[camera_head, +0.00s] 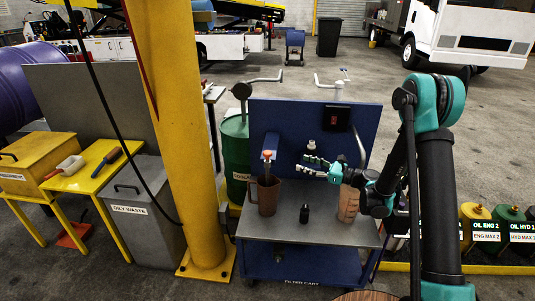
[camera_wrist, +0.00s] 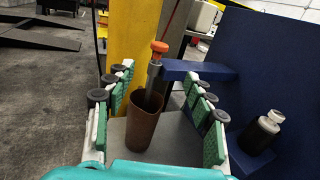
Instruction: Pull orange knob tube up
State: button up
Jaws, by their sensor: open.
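The orange knob (camera_head: 267,155) tops a grey tube, which stands upright by the left side of the blue back panel. The wrist view shows the orange knob (camera_wrist: 160,46) on the grey tube (camera_wrist: 153,76), beside a blue bracket arm (camera_wrist: 205,69). The tube's lower part is hidden at the mouth of a brown jug (camera_wrist: 143,124), which also shows in the head view (camera_head: 266,198). My gripper (camera_head: 309,161) is open and empty, to the right of the knob. In the wrist view, the tube and jug appear between its spread fingers.
The blue filter cart (camera_head: 300,254) carries a small black bottle (camera_head: 304,214) and a second jug (camera_head: 348,204) near my arm. A white-capped bottle (camera_wrist: 262,132) stands right of my fingers in the wrist view. A yellow post (camera_head: 190,130) rises left of the cart.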

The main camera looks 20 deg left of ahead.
aim_at(271, 154)
jog(key=a, duration=0.5)
jog(key=w+a, duration=0.1)
jog(key=a, duration=0.5)
jog(key=w+a, duration=0.1)
jog(key=a, duration=0.5)
jog(key=shift+a, duration=0.25)
grip_shut()
